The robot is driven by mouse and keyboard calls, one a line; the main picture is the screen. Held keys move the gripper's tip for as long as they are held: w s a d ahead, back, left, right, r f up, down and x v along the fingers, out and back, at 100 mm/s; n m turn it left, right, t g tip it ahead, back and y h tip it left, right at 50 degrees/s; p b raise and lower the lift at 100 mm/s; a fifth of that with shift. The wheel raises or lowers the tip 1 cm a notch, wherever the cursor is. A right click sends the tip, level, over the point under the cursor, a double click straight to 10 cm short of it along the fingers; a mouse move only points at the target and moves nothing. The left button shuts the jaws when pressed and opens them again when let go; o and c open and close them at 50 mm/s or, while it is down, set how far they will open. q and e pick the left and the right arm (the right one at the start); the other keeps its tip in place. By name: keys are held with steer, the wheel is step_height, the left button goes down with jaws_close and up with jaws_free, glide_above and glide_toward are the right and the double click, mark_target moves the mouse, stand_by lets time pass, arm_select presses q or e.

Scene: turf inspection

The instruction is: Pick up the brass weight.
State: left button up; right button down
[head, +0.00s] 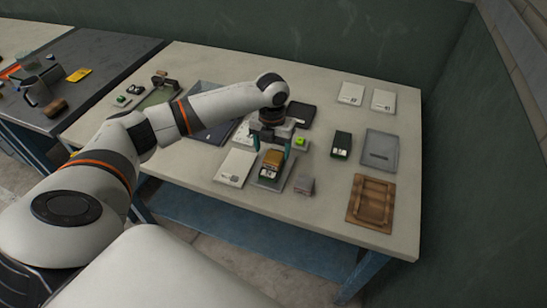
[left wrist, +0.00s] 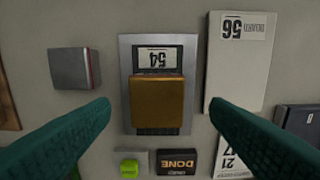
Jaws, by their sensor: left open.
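The brass weight (head: 273,158) is a golden-brown block on a grey metal plate (head: 284,184) near the table's front edge. In the left wrist view the brass weight (left wrist: 158,103) sits at the middle of the plate (left wrist: 126,60), below a display or label reading 54 upside down. My left gripper (head: 275,153) is above the plate, its teal fingers open. In the left wrist view the open gripper (left wrist: 159,104) has one finger on each side of the weight, with gaps on both sides. My right gripper is not in view.
A grey block (head: 304,186) stands right of the plate, and a white card (head: 235,167) lies left. A green button (left wrist: 130,167) and a DONE block (left wrist: 177,162) lie behind the plate.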

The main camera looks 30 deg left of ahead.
mark_target(274, 156)
arm_select(q)
steer(key=shift+w+d+f+p, duration=0.1)
steer(key=shift+f+p, duration=0.3)
steer(key=shift+f, duration=1.5)
steer(key=shift+w+r, duration=0.1)
jaws_close()
